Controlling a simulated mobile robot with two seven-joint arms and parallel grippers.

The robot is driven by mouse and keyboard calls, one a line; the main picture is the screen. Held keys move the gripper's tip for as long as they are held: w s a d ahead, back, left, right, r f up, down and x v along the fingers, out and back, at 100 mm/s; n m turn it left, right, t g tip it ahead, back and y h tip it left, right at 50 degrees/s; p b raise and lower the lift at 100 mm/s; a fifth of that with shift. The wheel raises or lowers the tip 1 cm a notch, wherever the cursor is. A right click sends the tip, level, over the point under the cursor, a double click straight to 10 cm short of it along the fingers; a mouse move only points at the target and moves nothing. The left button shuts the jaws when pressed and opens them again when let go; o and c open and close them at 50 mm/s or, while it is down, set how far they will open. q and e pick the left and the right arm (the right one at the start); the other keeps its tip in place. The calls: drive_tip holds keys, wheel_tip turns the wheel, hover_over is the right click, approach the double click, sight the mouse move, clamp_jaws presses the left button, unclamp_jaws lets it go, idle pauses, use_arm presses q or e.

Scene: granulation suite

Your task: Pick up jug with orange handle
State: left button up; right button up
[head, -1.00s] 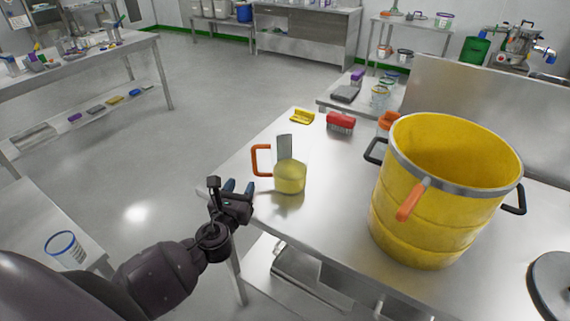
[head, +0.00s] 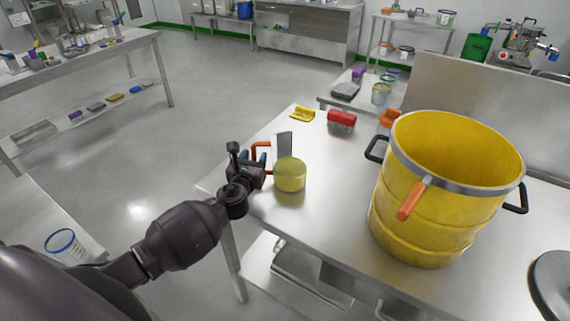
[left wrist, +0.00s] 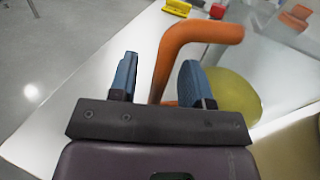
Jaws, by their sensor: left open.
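The jug (head: 290,175) stands upright on the steel table, with a yellowish lower part, a grey upright part and an orange handle (head: 262,146) on its left side. My left gripper (head: 257,160) is at the handle and hides part of it in the head view. In the left wrist view, the orange handle (left wrist: 187,48) rises between the two open blue fingers of the gripper (left wrist: 160,85). The yellowish part of the jug (left wrist: 232,95) is just beyond the right finger. I cannot tell whether a finger touches the handle. My right gripper is not in view.
A large yellow drum (head: 420,215) with black side handles and an orange-handled tool at its rim stands to the right. A red brush (head: 341,119), a yellow item (head: 303,114) and an orange item (head: 389,118) lie behind the jug.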

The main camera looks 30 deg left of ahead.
use_arm(q)
drive_tip(key=shift+w, duration=0.1)
drive_tip(key=c, duration=0.5)
clamp_jaws()
drive_tip(key=shift+r, duration=0.1)
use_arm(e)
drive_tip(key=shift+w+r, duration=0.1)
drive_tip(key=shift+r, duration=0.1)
